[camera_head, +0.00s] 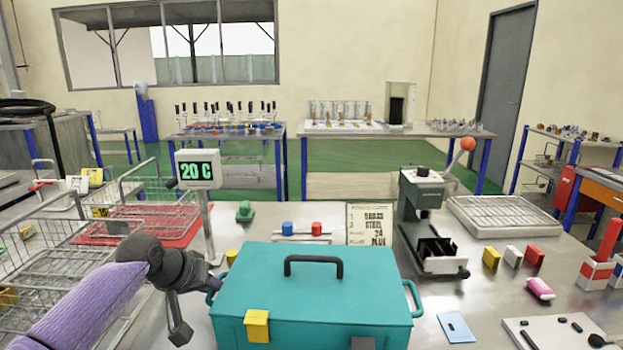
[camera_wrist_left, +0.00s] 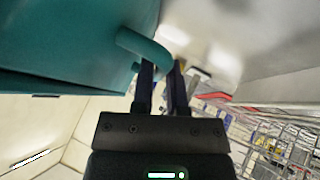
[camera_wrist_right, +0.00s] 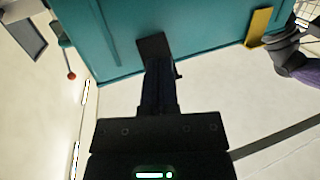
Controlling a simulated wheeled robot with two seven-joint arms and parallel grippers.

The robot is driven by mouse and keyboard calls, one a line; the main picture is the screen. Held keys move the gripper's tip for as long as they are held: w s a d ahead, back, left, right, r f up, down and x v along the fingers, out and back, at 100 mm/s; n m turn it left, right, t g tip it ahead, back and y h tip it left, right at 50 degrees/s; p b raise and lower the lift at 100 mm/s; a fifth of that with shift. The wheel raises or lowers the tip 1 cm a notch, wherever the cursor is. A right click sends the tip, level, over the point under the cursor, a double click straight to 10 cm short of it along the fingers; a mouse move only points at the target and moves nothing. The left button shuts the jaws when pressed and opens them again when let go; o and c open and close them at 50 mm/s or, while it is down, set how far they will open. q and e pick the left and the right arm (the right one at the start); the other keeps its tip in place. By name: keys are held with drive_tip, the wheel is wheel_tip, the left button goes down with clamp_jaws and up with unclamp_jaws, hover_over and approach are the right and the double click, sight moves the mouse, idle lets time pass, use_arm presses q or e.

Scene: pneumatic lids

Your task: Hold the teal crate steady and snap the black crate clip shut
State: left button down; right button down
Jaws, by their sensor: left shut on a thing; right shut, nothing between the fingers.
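The teal crate (camera_head: 318,275) stands on the metal table with its lid down and a black handle on top. My left gripper (camera_head: 212,288) is shut on the crate's left side handle, a teal loop that shows between the fingers in the left wrist view (camera_wrist_left: 145,45). The black crate clip (camera_wrist_right: 153,46) is on the crate's front; in the head view it looks grey at the bottom edge (camera_head: 362,343). My right gripper (camera_wrist_right: 159,65) is shut and empty, its fingertips at the clip's end; I cannot tell whether they touch. It is outside the head view.
A yellow clip (camera_head: 257,325) lies over the lid's front edge at left. A lever press (camera_head: 425,220) stands behind right. Wire baskets (camera_head: 60,250) fill the left side. A blue card (camera_head: 456,327) and small coloured blocks (camera_head: 513,256) lie at right.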

drive_tip(key=shift+w+r, duration=0.6)
idle(0.7)
drive_tip(key=shift+s, duration=0.1)
drive_tip(key=shift+s+a, duration=0.15)
drive_tip(key=shift+s, duration=2.25)
